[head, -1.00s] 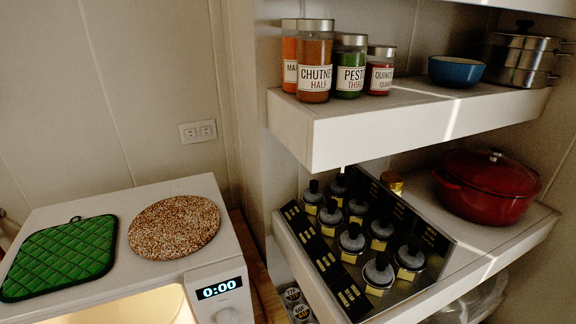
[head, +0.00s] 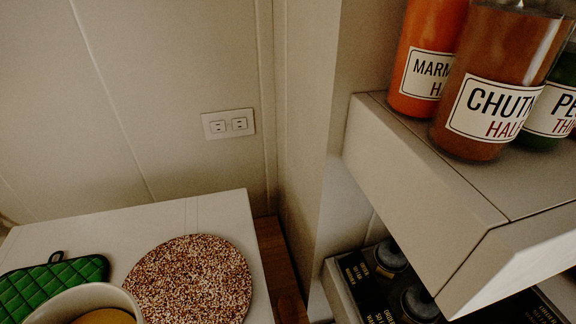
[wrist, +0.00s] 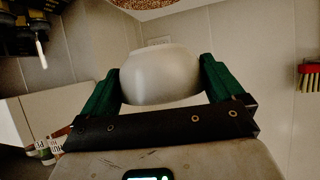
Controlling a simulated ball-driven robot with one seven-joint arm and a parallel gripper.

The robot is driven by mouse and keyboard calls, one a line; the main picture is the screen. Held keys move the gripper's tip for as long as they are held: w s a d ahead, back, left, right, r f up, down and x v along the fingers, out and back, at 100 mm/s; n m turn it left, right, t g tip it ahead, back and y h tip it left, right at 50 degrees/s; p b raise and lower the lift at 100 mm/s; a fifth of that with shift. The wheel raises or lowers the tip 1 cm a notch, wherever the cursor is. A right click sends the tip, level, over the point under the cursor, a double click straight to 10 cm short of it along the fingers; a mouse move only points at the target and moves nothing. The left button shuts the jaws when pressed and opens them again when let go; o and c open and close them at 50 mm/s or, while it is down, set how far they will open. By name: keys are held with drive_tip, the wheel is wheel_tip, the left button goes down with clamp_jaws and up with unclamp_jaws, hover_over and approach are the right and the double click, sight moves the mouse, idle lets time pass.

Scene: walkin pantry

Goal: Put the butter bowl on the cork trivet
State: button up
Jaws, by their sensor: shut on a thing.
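The butter bowl (head: 76,298), pale with yellow butter inside, shows at the bottom left of the head view, cut off by the lower edge. In the wrist view the bowl (wrist: 160,78) sits between the green fingers of my gripper (wrist: 160,72), which is shut on it. The round, speckled brown cork trivet (head: 190,280) lies on the white appliance top. In the head view the bowl overlaps the trivet's lower left edge; its height above the top cannot be told. The trivet's edge (wrist: 145,3) also shows at the top of the wrist view.
A green quilted pot holder (head: 60,272) lies left of the trivet, partly behind the bowl. At right, a white shelf (head: 420,185) juts out with labelled jars (head: 490,90); a dark rack of bottles (head: 385,285) is below. A wall socket (head: 228,124) is behind.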

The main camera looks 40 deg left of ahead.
drive_tip(key=b, duration=0.1)
hover_over(182, 298)
drive_tip(key=s+d, duration=0.3)
wheel_tip(182, 298, down, 4)
drive_tip(key=shift+s+a+f, duration=0.1)
drive_tip(key=f, duration=0.1)
drive_tip(key=w+a+f, duration=0.2)
drive_tip(key=f, duration=0.1)
drive_tip(key=shift+w+a+f, duration=0.1)
drive_tip(key=shift+w, duration=0.15)
drive_tip(key=shift+w+a+f+p, duration=0.15)
drive_tip(key=shift+f+p, duration=0.1)
drive_tip(key=shift+f, duration=0.45)
drive_tip(key=shift+w+a+f+p, duration=0.1)
drive_tip(key=shift+f+p, duration=0.1)
drive_tip(key=shift+f, duration=0.55)
drive_tip(key=shift+w+a+f+p, duration=0.15)
drive_tip(key=shift+f+p, duration=0.1)
drive_tip(key=shift+f, duration=0.45)
drive_tip(key=shift+f, duration=0.1)
drive_tip(key=o, duration=0.9)
drive_tip(key=shift+f, duration=0.1)
drive_tip(key=shift+r, duration=0.2)
drive_tip(key=b+v, duration=0.2)
drive_tip(key=v, duration=1)
drive_tip(key=shift+d, duration=0.1)
